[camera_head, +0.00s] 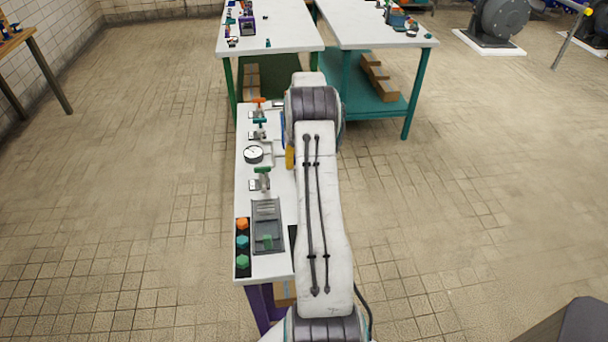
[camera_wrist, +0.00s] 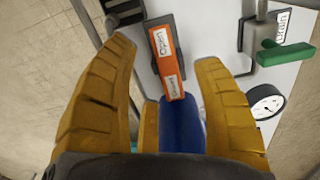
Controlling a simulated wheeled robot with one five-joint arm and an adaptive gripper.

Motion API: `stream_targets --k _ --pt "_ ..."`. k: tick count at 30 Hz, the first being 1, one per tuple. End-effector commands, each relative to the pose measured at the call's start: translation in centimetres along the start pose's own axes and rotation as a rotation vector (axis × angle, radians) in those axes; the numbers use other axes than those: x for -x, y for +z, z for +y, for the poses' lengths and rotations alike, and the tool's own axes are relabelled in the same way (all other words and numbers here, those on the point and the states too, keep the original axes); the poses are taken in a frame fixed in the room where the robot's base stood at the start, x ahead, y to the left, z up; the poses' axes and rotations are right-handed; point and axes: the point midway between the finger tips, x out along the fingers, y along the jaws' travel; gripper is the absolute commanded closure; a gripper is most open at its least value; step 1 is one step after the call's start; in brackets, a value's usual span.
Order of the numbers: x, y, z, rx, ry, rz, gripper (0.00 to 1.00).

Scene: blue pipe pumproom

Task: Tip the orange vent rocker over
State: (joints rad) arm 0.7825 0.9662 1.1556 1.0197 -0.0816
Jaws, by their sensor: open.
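The orange vent rocker (camera_wrist: 166,62) is a flat orange bar with two white labels, on a dark grey base in the wrist view. A blue piece (camera_wrist: 183,125) lies just below its near end; I cannot tell whether it belongs to the rocker. My gripper (camera_wrist: 153,55) is open, with its yellow fingers on either side of the rocker in the picture. Contact cannot be told. In the head view my arm covers much of the panel's right side, and the rocker cannot be made out for sure. One yellow finger (camera_head: 290,157) shows beside my arm.
The white panel table (camera_head: 243,205) carries a gauge (camera_head: 253,154), several valves and a column of coloured buttons (camera_head: 242,242). A green handle (camera_wrist: 283,55) stands right of the rocker in the wrist view. White tables (camera_head: 268,30) stand behind. The floor at left is clear.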

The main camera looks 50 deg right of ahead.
Motion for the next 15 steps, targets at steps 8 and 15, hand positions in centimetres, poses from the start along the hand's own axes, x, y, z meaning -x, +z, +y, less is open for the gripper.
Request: stream_targets --k 8,15 --pt "-3.3 0.1 0.0 0.001 0.000 -0.002 0.39" --pt "-4.6 0.0 -0.1 0.001 0.000 0.000 0.39"
